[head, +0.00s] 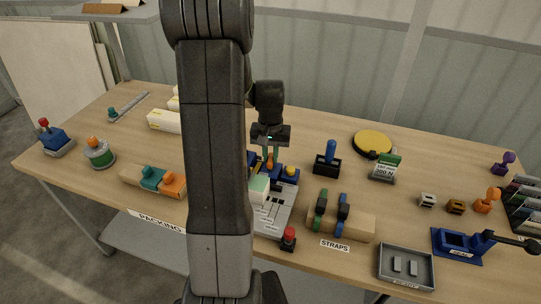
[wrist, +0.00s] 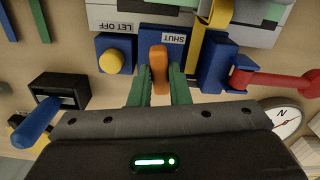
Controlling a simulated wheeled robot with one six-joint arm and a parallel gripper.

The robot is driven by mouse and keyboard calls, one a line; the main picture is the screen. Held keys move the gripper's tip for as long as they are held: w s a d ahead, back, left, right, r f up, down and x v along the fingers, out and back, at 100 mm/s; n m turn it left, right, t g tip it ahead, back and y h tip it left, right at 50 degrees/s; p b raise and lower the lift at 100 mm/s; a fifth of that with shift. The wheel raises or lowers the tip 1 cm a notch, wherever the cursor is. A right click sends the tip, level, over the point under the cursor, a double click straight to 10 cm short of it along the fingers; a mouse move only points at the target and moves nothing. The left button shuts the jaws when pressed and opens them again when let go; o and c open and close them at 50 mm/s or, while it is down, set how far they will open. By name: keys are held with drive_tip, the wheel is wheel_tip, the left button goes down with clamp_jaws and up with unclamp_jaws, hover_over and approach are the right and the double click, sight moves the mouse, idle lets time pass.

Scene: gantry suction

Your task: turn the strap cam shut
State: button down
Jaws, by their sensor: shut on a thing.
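The strap cam shows in the wrist view as an orange lever (wrist: 159,62) on a blue block, below a panel with the labels LET OFF and SHUT. The lever stands close to the SHUT label, with LET OFF further left. My gripper (wrist: 160,88) has its two green fingers on either side of the lever and is shut on it. In the head view my gripper (head: 270,148) reaches down to the orange lever (head: 270,163) on the grey fixture (head: 277,217). My arm hides part of the fixture there. A yellow strap (wrist: 208,14) runs beside the SHUT label.
A yellow button on a blue box (wrist: 112,60) is left of the lever. A red lever (wrist: 285,82) and a dial (wrist: 284,119) are to the right. A black box with a blue handle (head: 328,160) stands right of the fixture, and a red-topped button (head: 288,238) in front.

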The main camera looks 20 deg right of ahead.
sight(271, 158)
drive_tip(key=n, duration=0.4)
drive_tip(key=shift+n+b, duration=0.3)
drive_tip(key=shift+b, duration=0.1)
drive_tip(key=n, duration=0.3)
drive_tip(key=shift+n, duration=0.3)
drive_tip(key=n+b, duration=0.1)
drive_tip(key=n, duration=0.3)
drive_tip(key=shift+n, duration=1.8)
drive_tip(key=c, duration=1.4)
unclamp_jaws()
drive_tip(key=shift+o, duration=0.2)
wheel_tip(271, 158, up, 14)
